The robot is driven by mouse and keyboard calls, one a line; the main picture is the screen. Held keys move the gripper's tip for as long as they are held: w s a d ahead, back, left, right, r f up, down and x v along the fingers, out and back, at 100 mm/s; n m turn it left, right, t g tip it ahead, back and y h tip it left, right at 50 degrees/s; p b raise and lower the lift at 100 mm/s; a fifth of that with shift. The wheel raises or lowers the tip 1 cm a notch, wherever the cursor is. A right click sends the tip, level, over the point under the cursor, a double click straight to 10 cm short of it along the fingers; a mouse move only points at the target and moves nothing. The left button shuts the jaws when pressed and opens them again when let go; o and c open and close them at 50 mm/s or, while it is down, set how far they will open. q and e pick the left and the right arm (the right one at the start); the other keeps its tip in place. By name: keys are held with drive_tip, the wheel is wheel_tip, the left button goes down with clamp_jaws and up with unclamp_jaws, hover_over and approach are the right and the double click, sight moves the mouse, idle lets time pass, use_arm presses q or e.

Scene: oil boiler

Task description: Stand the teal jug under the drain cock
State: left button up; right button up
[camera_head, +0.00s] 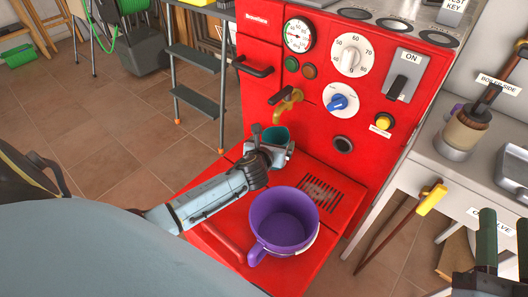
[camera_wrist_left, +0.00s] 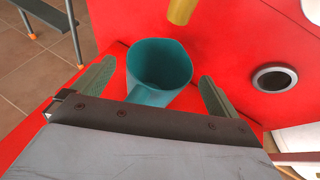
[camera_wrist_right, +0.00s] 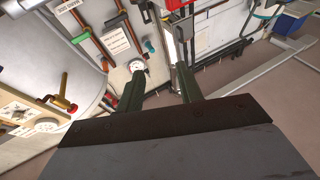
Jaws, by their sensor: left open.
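The teal jug (camera_head: 277,134) stands upright on the red ledge at the boiler's foot, close below the brass drain cock (camera_head: 286,103). In the left wrist view the open top of the jug (camera_wrist_left: 160,62) faces me, and the tip of the cock (camera_wrist_left: 181,10) shows just beyond its rim. My left gripper (camera_head: 270,143) is open, with one finger on each side of the jug; in its wrist view both fingers (camera_wrist_left: 157,76) look apart from the jug's wall. My right gripper (camera_head: 505,228) is open and empty at the right, with a gap between its fingers (camera_wrist_right: 160,88).
A purple bucket (camera_head: 283,220) stands on the ledge in front of a black grille (camera_head: 321,193). The red boiler front (camera_head: 320,80) carries gauges and knobs. A grey bench (camera_head: 440,165) with a yellow-handled valve (camera_head: 432,199) stands at the right. Grey steps (camera_head: 196,58) stand left of the boiler.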

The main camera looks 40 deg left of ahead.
use_arm(q)
drive_tip(key=p+v, duration=0.4)
drive_tip(key=v, duration=0.6)
drive_tip(key=shift+s+p, duration=0.25)
drive_tip(key=shift+p, duration=0.1)
use_arm(e)
drive_tip(key=s+d+f+g+h, duration=0.2)
drive_tip(key=s+f+g, duration=0.1)
drive_tip(key=f+g, duration=0.3)
drive_tip(key=s+d+f+g+h, duration=0.2)
drive_tip(key=f+g, duration=0.5)
drive_tip(key=f, duration=0.4)
drive_tip(key=shift+s+d+m+h, duration=0.35)
drive_tip(key=shift+s+d, duration=0.4)
drive_tip(key=shift+s, duration=0.35)
use_arm(q)
drive_tip(key=shift+d+r, duration=0.1)
